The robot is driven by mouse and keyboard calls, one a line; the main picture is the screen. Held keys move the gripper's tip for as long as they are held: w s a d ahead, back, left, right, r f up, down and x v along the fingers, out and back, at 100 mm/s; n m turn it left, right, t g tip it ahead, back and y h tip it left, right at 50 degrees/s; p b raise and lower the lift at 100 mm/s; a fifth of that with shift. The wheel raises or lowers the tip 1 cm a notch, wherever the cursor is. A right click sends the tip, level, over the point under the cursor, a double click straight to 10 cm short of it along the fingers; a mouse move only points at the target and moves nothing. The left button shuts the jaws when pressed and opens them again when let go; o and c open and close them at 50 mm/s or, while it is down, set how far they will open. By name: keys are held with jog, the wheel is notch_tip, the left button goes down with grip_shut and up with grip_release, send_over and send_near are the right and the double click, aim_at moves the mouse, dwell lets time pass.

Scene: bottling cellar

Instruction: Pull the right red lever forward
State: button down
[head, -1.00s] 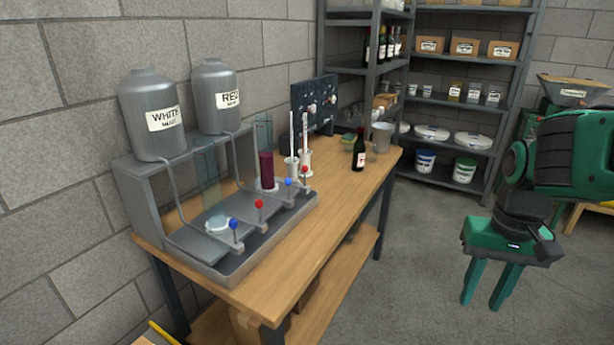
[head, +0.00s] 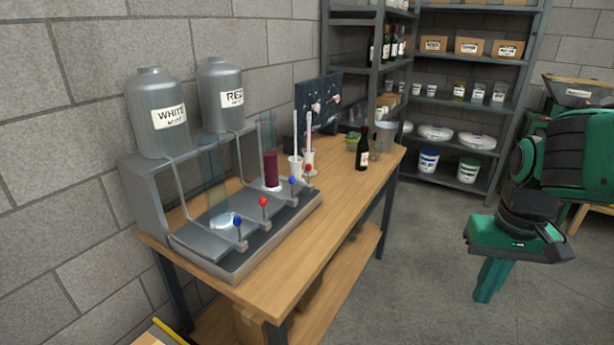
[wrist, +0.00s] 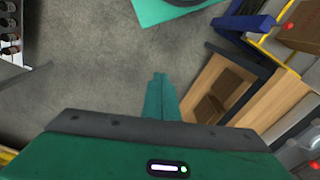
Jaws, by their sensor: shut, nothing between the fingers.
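The right red lever (head: 308,168) is a small red ball on a thin stem at the far end of the dispenser's row of levers. A blue lever (head: 292,181) stands just nearer, then the other red lever (head: 263,202) and another blue lever (head: 238,221). The levers stand along the front of the grey dispenser (head: 148,190) on the wooden bench. My gripper (head: 487,298) hangs over the floor to the right, well away from the bench, with its fingers together and empty.
The wooden bench (head: 315,225) also holds a dark wine bottle (head: 362,152) beyond the levers. A tall cylinder of dark red liquid (head: 271,168) stands in the dispenser. Metal shelves (head: 465,100) stand behind. The floor between bench and gripper is clear.

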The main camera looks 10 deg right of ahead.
jog(key=w+a+n+t, duration=0.2)
jog(key=w+n+t, duration=0.4)
jog(key=w+n, duration=1.3)
jog(key=w+a+n+t+y, duration=0.1)
jog(key=w+a+n+t, duration=0.1)
jog(key=w+a, duration=0.3)
jog(key=w+a+r+n+t+y, duration=0.1)
jog(key=w+a+n, duration=0.3)
jog(key=w, duration=0.9)
jog(key=w+a+r+n+t+y, duration=0.1)
jog(key=w+a+n+t, duration=0.2)
jog(key=w+a, duration=0.4)
jog(key=shift+w+r+n, duration=0.15)
jog(key=shift+w+n, duration=0.25)
jog(key=shift+w, duration=0.6)
jog(key=shift+w, duration=0.1)
jog(key=x, duration=0.9)
jog(key=shift+w, duration=0.4)
jog(key=shift+a, duration=0.1)
